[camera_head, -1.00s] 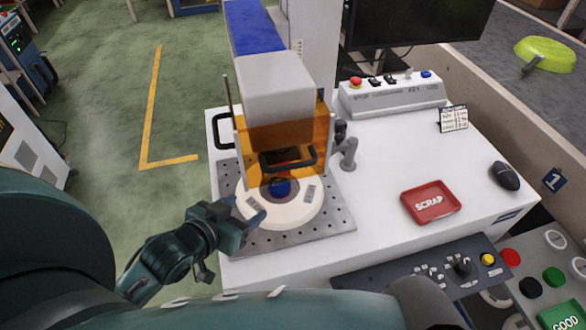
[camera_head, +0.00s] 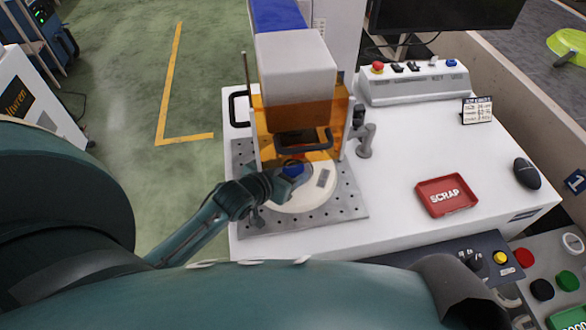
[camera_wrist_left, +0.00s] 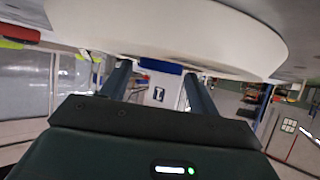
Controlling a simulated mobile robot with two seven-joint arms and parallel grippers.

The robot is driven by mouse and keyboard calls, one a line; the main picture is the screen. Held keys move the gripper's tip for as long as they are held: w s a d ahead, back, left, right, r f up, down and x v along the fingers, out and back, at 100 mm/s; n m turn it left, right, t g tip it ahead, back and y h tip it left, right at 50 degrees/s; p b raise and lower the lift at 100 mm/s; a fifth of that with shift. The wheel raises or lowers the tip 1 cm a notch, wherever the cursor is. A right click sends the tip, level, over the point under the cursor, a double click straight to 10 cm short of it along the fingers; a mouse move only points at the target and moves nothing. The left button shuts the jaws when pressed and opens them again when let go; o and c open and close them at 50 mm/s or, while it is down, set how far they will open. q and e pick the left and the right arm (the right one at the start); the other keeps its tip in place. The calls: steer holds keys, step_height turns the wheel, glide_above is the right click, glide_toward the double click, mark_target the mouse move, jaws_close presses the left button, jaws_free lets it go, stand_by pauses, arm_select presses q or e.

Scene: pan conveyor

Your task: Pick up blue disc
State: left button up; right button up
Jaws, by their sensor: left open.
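The blue disc (camera_head: 293,168) sits on the white round plate (camera_head: 312,198) of the machine, just below the orange guard. My left gripper (camera_head: 290,178) is open over the near-left part of the plate, with its fingertips at the disc. They partly cover the disc in the head view. In the left wrist view the blue disc (camera_wrist_left: 160,67) shows between the two spread fingertips of the gripper (camera_wrist_left: 155,80), under the white plate's edge (camera_wrist_left: 165,45). Whether the fingers touch the disc cannot be told. My right gripper is not in view.
The orange guard (camera_head: 310,112) with its black handle stands close above the disc. A red SCRAP tray (camera_head: 447,196), a mouse (camera_head: 526,173), a sign (camera_head: 477,110) and a button box (camera_head: 415,83) stand on the white table (camera_head: 395,165). A grey swivel post stands right of the guard.

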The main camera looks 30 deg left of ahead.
arm_select(q)
steer(key=shift+w+f, duration=0.3)
steer(key=shift+w, duration=0.3)
steer(key=shift+c, duration=0.4)
steer(key=c, duration=0.7)
steer(key=shift+c, duration=0.2)
